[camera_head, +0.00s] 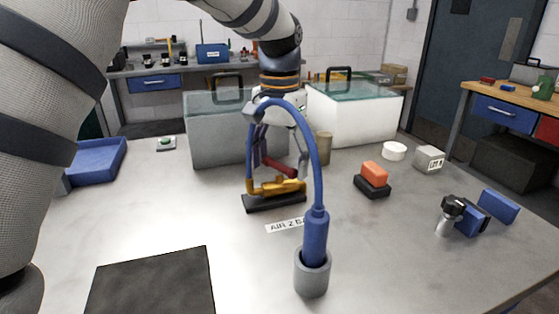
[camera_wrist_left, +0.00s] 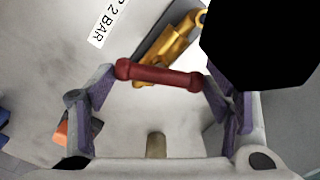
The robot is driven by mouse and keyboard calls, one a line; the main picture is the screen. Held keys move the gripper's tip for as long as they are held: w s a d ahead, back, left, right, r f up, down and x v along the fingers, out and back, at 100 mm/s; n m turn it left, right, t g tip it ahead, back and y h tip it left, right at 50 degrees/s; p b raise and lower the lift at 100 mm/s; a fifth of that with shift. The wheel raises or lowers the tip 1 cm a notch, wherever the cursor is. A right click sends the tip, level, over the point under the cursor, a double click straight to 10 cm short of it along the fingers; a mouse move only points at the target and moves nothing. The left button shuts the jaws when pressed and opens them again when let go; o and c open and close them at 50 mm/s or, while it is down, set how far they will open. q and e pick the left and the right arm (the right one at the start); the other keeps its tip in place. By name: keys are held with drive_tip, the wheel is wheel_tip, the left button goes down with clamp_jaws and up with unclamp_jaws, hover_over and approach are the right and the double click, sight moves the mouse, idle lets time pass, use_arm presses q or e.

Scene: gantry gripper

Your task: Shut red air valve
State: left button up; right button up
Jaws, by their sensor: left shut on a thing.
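The red air valve has a red bar handle (camera_head: 279,166) above a brass body (camera_head: 277,188) on a dark base (camera_head: 275,203), in the middle of the table. In the left wrist view the red handle (camera_wrist_left: 158,74) lies across between the fingers, and the brass body (camera_wrist_left: 172,48) is behind it. My left gripper (camera_head: 280,165) reaches down from above and is shut on the handle, a finger at each end; it also shows in the left wrist view (camera_wrist_left: 158,78). A blue hose (camera_head: 317,170) hides part of the gripper in the head view. My right gripper is not in view.
A label (camera_head: 286,225) lies before the base. Glass-topped tanks (camera_head: 355,112) stand behind. An orange-and-black block (camera_head: 373,176) is to the right, a blue tray (camera_head: 97,160) far left.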

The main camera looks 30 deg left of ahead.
sight(280, 164)
use_arm(q)
drive_tip(key=m, duration=0.5)
drive_tip(key=shift+m, duration=0.3)
idle(0.5)
drive_tip(key=o, duration=0.8)
wheel_tip(280, 164, up, 12)
